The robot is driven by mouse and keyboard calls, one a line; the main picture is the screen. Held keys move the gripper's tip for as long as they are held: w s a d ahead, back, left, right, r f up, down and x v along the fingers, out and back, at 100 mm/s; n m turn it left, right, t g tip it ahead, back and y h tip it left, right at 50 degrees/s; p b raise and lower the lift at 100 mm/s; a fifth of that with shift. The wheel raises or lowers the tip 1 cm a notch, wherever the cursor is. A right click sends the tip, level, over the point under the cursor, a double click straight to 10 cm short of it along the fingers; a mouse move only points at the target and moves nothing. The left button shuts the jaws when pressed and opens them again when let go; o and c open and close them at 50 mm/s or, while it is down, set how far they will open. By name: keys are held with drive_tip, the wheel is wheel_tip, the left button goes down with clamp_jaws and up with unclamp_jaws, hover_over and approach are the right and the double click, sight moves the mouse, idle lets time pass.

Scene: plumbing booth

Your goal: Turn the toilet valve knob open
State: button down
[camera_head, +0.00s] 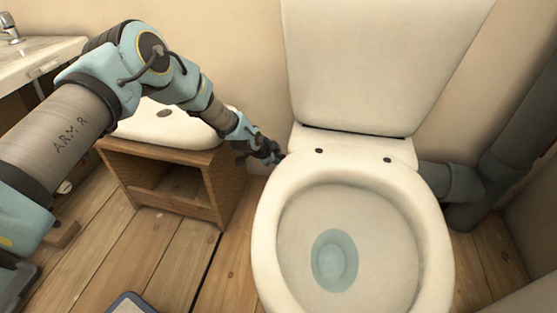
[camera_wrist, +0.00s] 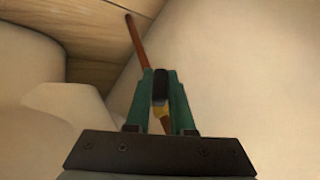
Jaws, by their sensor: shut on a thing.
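My gripper (camera_head: 277,155) reaches into the gap between the wooden cabinet and the toilet, low by the wall. In the wrist view its two green fingers (camera_wrist: 161,90) are shut on the valve knob (camera_wrist: 160,86), a small dark piece between the fingertips. A bit of brass-coloured valve body (camera_wrist: 163,115) shows between the fingers. A copper pipe (camera_wrist: 136,42) runs from behind the fingers up to the wooden boards. In the head view my gripper hides the valve. How far the knob is turned cannot be told.
The white toilet bowl (camera_head: 265,225) stands close to the right of my gripper, with its tank (camera_head: 380,65) behind. The wooden cabinet (camera_head: 205,190) with a white top is on the left. Grey pipes (camera_head: 465,180) are at the right. The plank floor (camera_head: 165,250) in front is mostly clear.

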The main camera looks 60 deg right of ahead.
sight(278, 157)
drive_tip(key=shift+s+d+r, duration=0.2)
drive_tip(key=shift+s, duration=0.15)
drive_tip(key=c, duration=0.9)
unclamp_jaws()
drive_tip(key=shift+o, duration=0.6)
drive_tip(key=shift+w+f, duration=0.1)
drive_tip(key=shift+w, duration=0.05)
drive_tip(key=shift+a, duration=0.1)
drive_tip(key=p+v, duration=0.3)
drive_tip(key=v, duration=0.4)
drive_tip(key=shift+a+r, duration=0.1)
drive_tip(key=shift+r, duration=0.1)
